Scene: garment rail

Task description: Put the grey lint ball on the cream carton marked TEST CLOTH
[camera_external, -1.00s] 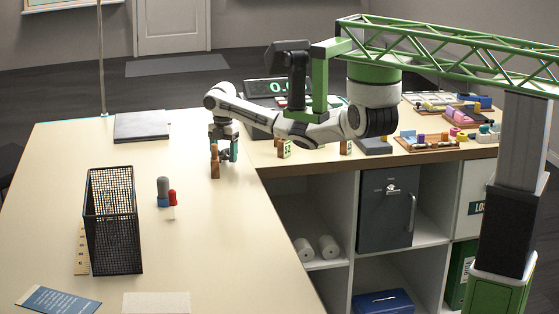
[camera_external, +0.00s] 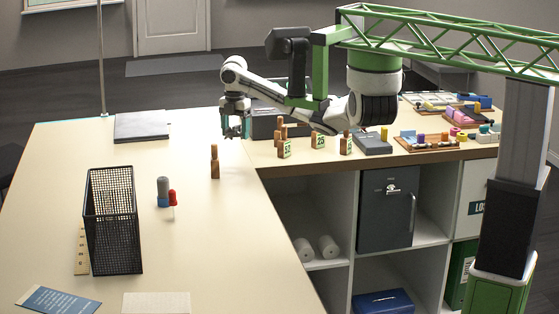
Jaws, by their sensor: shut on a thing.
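My gripper (camera_external: 235,132) is in the air over the far part of the cream table, behind and above a brown wooden peg-shaped piece (camera_external: 215,165). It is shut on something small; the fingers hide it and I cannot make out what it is. I cannot pick out the grey lint ball elsewhere. No TEST CLOTH marking can be read. A pale, flat-topped block (camera_external: 156,303) is cut off by the bottom edge; I cannot tell whether it is the carton.
A black mesh basket (camera_external: 113,222) stands at the left, near a grey-and-blue piece (camera_external: 163,191) and a red-topped piece (camera_external: 173,198). A grey pad (camera_external: 142,126) lies at the back. Numbered wooden pieces (camera_external: 285,149) stand at the right.

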